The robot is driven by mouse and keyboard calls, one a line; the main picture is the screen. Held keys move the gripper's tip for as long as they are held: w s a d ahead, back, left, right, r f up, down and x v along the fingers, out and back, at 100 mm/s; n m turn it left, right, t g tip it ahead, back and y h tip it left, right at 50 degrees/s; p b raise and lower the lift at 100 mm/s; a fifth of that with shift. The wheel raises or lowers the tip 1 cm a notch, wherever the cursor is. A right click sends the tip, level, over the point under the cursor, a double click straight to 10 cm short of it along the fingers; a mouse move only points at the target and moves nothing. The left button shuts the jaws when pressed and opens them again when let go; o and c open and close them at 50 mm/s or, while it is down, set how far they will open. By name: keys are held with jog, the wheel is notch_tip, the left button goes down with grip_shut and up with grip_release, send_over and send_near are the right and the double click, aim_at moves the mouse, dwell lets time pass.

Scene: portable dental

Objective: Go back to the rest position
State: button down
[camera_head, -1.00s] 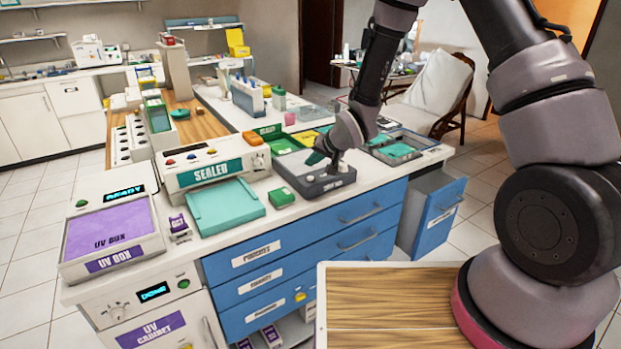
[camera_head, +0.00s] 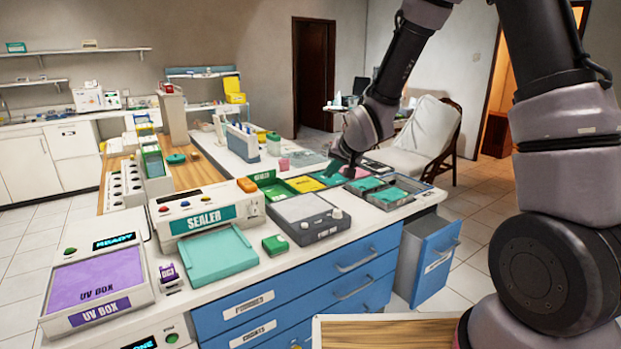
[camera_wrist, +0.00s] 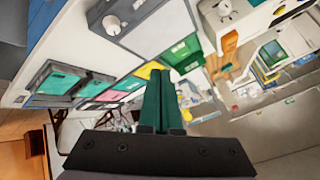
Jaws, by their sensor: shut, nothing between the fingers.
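My gripper (camera_head: 332,168) is above the back right part of the counter, beyond the grey device, in the head view. Its dark green fingers point down and left. In the wrist view the two fingers of my gripper (camera_wrist: 160,98) lie together with nothing between them. The grey device (camera_head: 308,213) with a light top and a knob stands uncovered at the counter's front edge. It also shows at the top of the wrist view (camera_wrist: 158,30).
Grey trays with teal contents (camera_head: 416,196) stand at the counter's right end. A sealer (camera_head: 207,215), a teal tray (camera_head: 219,256) and a UV box (camera_head: 98,282) stand at the left. A blue drawer (camera_head: 438,255) stands open on the right. A draped chair (camera_head: 425,137) is behind.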

jog(key=s+d+r+m+h, duration=0.1)
jog(key=s+d+r, duration=0.3)
jog(key=d+r, duration=0.35)
jog(key=s+d+r+m+h, duration=0.1)
jog(key=s+d+r+h, duration=0.1)
jog(key=s+d+r, duration=0.75)
jog(key=s+r, duration=0.2)
jog(key=s, duration=0.3)
jog(key=s+d+r, duration=0.2)
jog(key=s+r, duration=0.2)
jog(key=s, duration=0.4)
jog(key=shift+d+m+y, duration=0.3)
jog(key=shift+y, duration=0.1)
jog(key=shift+r, duration=0.1)
